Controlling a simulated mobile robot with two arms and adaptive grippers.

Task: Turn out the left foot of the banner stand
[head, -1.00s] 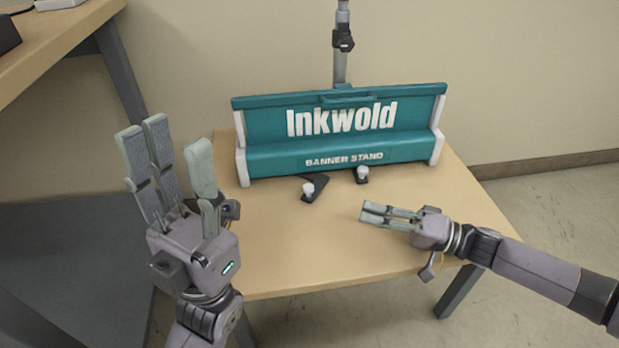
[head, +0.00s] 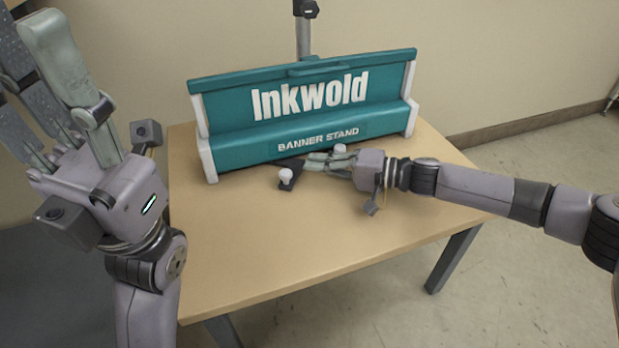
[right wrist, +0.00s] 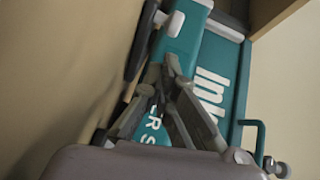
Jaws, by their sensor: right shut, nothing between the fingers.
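The teal banner stand (head: 300,110) with white ends stands on the table. Its left foot (head: 287,180) is a short black bar with a white knob, angled out in front of the base. The right foot's white knob (head: 340,149) shows just behind my right gripper (head: 312,160). That gripper is shut and empty, its fingers pointing left close to the base between the knobs; I cannot tell whether it touches the left foot. In the right wrist view its fingers (right wrist: 168,95) lie across the teal base. My left gripper (head: 25,40) is open, raised at the left and empty.
The wooden table (head: 270,245) is clear in front of the stand. A grey pole (head: 303,35) rises behind the stand. The wall is close behind, and tiled floor lies to the right.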

